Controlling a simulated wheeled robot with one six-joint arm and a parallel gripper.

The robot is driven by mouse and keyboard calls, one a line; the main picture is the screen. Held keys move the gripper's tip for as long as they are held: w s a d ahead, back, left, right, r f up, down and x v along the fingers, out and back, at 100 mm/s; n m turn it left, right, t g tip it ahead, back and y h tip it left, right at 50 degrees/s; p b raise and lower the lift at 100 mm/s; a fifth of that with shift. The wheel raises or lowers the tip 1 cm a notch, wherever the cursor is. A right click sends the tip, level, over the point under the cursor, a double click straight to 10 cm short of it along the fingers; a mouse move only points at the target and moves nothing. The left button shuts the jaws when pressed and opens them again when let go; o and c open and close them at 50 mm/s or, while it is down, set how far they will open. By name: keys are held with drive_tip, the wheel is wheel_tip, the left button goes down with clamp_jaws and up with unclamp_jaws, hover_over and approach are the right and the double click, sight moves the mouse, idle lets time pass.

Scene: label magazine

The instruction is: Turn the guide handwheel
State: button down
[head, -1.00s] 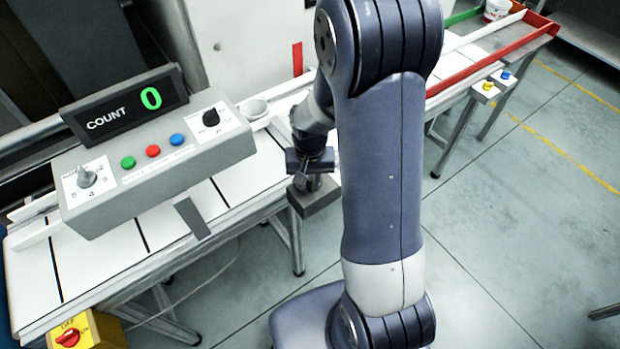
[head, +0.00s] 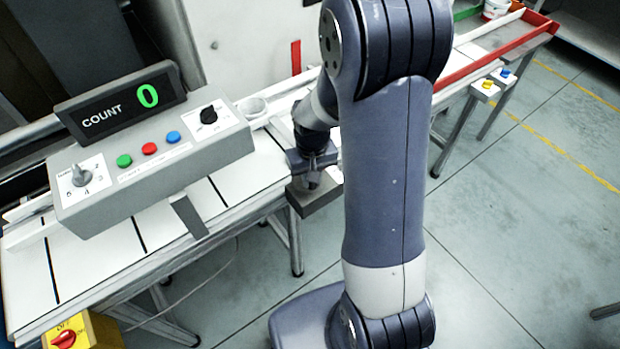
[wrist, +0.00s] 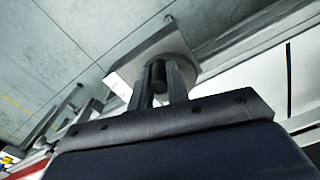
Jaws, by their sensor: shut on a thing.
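The guide handwheel (wrist: 178,48) shows in the wrist view as a pale round disc on a grey block (wrist: 126,76). A dark upright knob (wrist: 158,73) stands from the disc. My gripper (wrist: 159,80) has one finger on each side of this knob and is shut on it. In the head view, my gripper (head: 314,180) points down at the grey block (head: 318,203) at the conveyor's front edge. The wheel itself is mostly hidden there by my gripper and arm.
A grey control box (head: 150,165) with knobs, coloured buttons and a COUNT display (head: 120,103) reading 0 stands left on the white conveyor table (head: 100,262). A yellow switch box (head: 95,335) is at lower left. Red rails (head: 480,62) run at upper right.

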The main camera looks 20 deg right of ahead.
drive_tip(key=shift+w+d+n+b, duration=0.1)
drive_tip(key=shift+d+n+b, duration=0.1)
drive_tip(key=shift+n, duration=0.55)
drive_tip(key=shift+w+d+n+b, duration=0.1)
drive_tip(key=shift+n+b, duration=0.1)
drive_tip(key=shift+n, duration=0.55)
drive_tip(key=c, duration=1.4)
unclamp_jaws()
drive_tip(key=shift+o, duration=0.2)
drive_tip(key=shift+r, duration=0.15)
wheel_tip(320, 180, up, 11)
drive_tip(key=shift+f, duration=0.2)
wheel_tip(320, 180, down, 11)
drive_tip(key=shift+s+f, duration=0.1)
